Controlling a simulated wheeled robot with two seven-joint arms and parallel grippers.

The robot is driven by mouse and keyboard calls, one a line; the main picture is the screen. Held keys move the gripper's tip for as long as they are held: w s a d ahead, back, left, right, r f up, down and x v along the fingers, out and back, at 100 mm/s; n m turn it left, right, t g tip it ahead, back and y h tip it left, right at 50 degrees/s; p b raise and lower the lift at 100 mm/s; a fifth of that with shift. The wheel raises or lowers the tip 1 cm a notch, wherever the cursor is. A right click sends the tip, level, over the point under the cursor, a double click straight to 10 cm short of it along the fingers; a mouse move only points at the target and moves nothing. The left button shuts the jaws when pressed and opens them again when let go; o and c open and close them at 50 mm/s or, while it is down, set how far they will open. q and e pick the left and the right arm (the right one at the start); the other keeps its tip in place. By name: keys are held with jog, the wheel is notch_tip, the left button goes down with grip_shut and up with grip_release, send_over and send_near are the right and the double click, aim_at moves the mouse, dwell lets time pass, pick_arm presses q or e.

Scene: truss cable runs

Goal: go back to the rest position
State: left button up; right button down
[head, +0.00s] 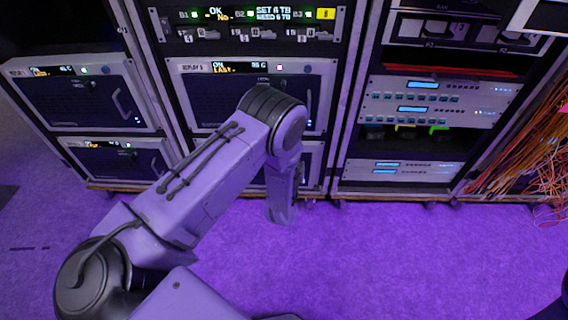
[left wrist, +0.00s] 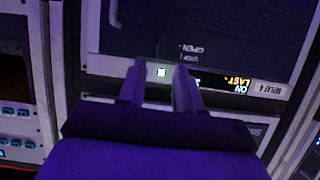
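My left arm (head: 205,185) comes in from the left, raised and bent at a dark-banded elbow (head: 275,110) in front of the equipment racks. Its lower link (head: 281,200) hangs beyond the elbow, and the gripper cannot be made out in the head view. In the left wrist view my left gripper (left wrist: 157,73) has its two fingers apart with nothing between them. They point at the front of a replay unit (left wrist: 215,50), which appears upside down with a small lit button between the fingertips. Whether the fingers touch the unit cannot be told. My right gripper is not in view.
Racks with replay units (head: 90,95) stand across the back. A rack of blue-lit panels (head: 435,100) is right of centre. Loose orange cables (head: 535,150) hang at the far right, down to the floor. The purple floor (head: 390,260) in front is clear.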

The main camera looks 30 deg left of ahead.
pick_arm(q)
jog(key=v, duration=0.3)
dwell(0.5)
jog(key=s+d+f+g+h, duration=0.15)
jog(key=s+f+g, duration=0.25)
jog(key=s, duration=1.1)
jog(key=s+f+g+h, duration=0.3)
jog(key=s+g, duration=0.1)
jog(key=s, duration=1.1)
notch_tip(320, 180, up, 23)
jog(key=p, duration=2.4)
jog(key=shift+s+r+n+y, duration=0.15)
jog(key=shift+s+n+y, duration=0.1)
jog(key=shift+n+y, duration=0.1)
